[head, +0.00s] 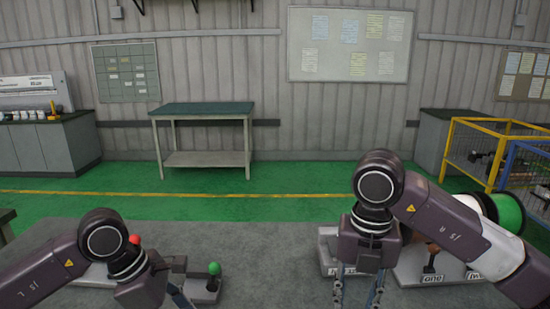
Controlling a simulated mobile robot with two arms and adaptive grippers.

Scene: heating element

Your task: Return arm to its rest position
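My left gripper (178,296) hangs at the lower left above the grey table (270,262). Its fingers are mostly hidden behind my wrist and cut by the bottom edge, so I cannot tell its opening. My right gripper (357,292) points down over the table, right of centre. Its two fingers are apart with only bare table visible between them. A lever with a green ball (214,268) stands just right of my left gripper. A red ball (134,238) shows behind my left wrist, its base partly hidden.
Light labelled stands (408,272) sit at the right, partly behind my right arm. A green-and-white spool (507,212) is beyond that arm. The table's middle is clear. A workbench (203,109) and yellow cage (462,150) stand farther back.

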